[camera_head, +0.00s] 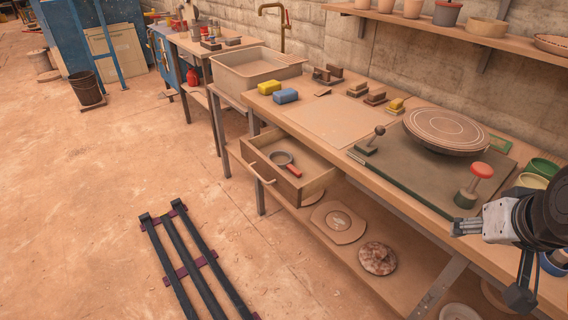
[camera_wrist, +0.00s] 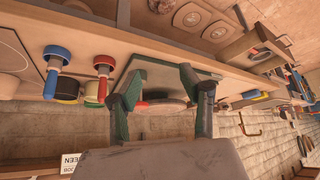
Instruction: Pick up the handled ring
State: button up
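The handled ring (camera_head: 281,158), a dark round ring with a red handle, lies in the open wooden drawer (camera_head: 262,177) under the worktop, its handle toward the lower right. My gripper (camera_head: 466,227) is at the right of the head view, above the bench's front edge and far from the drawer. In the wrist view, the two fingers of my gripper (camera_wrist: 162,100) stand wide apart with nothing held between them.
The lower shelf holds discs (camera_head: 378,258). The floor before the drawer is clear beside dark rails (camera_head: 184,255).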

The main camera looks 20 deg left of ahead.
jog(key=w+a+r+n+g+y, duration=0.1)
jog(key=w+a+r+n, duration=0.2)
jog(key=w+a, duration=0.65)
jog(key=n+g+y+b, duration=0.1)
jog(key=n+g+y, duration=0.1)
jog(key=n+g, duration=0.35)
send_over(294, 169)
jog(key=s+d, duration=0.1)
jog(key=d, duration=0.1)
jog(key=shift+n+t, duration=0.95)
notch_tip(294, 169, down, 24)
jog(key=shift+s+f, duration=0.15)
jog(key=shift+f, duration=0.1)
jog(key=b+x, duration=0.1)
jog(key=x, duration=0.4)
grip_shut()
